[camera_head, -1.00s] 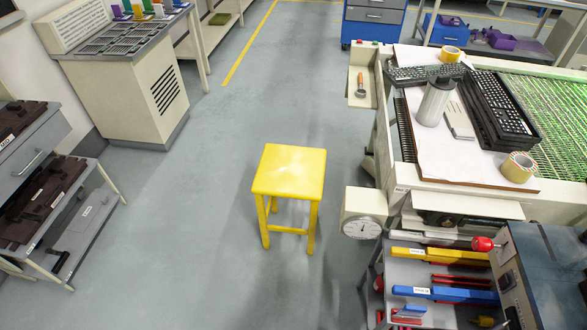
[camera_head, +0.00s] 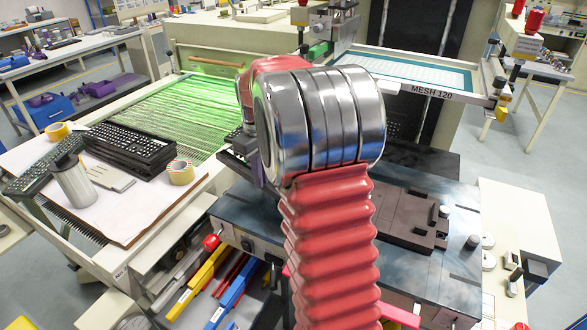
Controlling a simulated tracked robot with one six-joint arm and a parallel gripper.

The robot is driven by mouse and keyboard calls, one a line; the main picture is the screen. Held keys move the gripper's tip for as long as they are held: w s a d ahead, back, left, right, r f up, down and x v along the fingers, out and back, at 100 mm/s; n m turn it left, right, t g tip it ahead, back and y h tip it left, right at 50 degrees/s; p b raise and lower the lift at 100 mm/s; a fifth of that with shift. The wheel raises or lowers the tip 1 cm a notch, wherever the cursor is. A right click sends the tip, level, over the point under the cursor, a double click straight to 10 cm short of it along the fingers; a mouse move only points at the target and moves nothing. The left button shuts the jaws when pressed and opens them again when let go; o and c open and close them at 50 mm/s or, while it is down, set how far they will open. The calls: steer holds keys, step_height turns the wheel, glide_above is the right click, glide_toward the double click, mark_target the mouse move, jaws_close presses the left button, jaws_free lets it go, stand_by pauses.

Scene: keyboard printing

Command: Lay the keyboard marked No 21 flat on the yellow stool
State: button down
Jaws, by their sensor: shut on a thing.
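My arm's red sleeve and steel wrist fill the middle of the view. My gripper (camera_head: 255,170) is mostly hidden behind the wrist; only a greyish part shows at its left. It is shut on a dark keyboard (camera_head: 236,149), of which only a short piece shows, above the dark machine top. No number can be read on it. The yellow stool (camera_head: 18,324) shows only as a sliver at the bottom left corner, far from my gripper.
A green-lit conveyor (camera_head: 185,115) runs behind. A framed screen marked MESH 120 (camera_head: 431,88) stands at right.

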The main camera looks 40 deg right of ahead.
steer(key=w+a+f+m, duration=0.1)
steer(key=w+a, duration=0.1)
steer(key=a, duration=0.9)
steer(key=w+a+f+m, duration=0.1)
steer(key=w+a+f, duration=0.1)
steer(key=a, duration=0.9)
steer(key=shift+w+a, duration=0.4)
steer(key=shift+w, duration=0.05)
